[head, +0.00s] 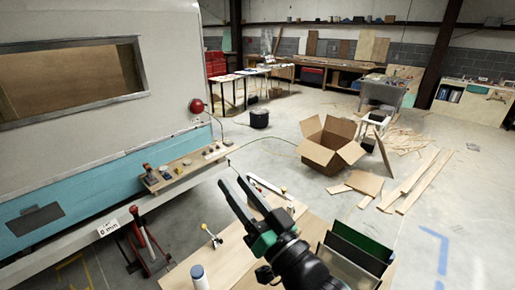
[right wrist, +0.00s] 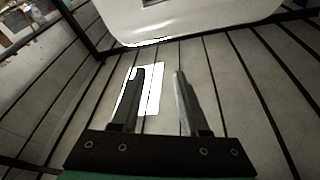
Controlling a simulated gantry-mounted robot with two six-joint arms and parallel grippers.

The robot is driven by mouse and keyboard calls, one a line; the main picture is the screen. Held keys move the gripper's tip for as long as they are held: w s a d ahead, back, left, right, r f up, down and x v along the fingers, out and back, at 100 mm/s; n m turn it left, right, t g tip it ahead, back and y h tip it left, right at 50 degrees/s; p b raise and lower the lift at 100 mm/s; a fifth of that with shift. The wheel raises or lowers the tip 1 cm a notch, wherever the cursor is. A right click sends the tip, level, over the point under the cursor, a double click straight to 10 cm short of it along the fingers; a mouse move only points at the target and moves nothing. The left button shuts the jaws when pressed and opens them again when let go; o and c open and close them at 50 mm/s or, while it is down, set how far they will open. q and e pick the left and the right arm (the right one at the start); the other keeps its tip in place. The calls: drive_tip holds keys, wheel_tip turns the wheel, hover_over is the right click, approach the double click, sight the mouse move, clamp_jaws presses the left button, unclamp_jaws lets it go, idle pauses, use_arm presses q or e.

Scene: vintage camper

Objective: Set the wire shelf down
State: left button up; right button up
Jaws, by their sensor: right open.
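I cannot make out a wire shelf in either view. My right gripper (head: 231,181) is raised over the wooden worktable (head: 237,262), its two dark fingers pointing up and to the left toward the camper side. The fingers are apart with nothing between them. In the right wrist view the gripper (right wrist: 159,73) is also open and empty, against a pale surface crossed by dark lines, with a bright white rectangle behind the left finger. My left gripper is not in view.
A narrow ledge (head: 185,170) with small items runs along the camper (head: 95,130). An open cardboard box (head: 328,147) stands on the floor.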

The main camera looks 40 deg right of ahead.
drive_tip(key=s+a+r+n+t+y, duration=0.1)
drive_tip(key=s+r+n+t, duration=0.1)
drive_tip(key=r, duration=0.5)
drive_tip(key=s+a+r+n+t+y, duration=0.1)
drive_tip(key=s+a+r+n+t, duration=0.1)
drive_tip(key=s+r, duration=0.3)
drive_tip(key=s+a+r+n+t+y, duration=0.1)
drive_tip(key=s+r, duration=0.3)
drive_tip(key=r, duration=0.6)
drive_tip(key=shift+a+n+t, duration=0.45)
drive_tip(key=shift+n+t, duration=0.05)
drive_tip(key=shift+t, duration=0.3)
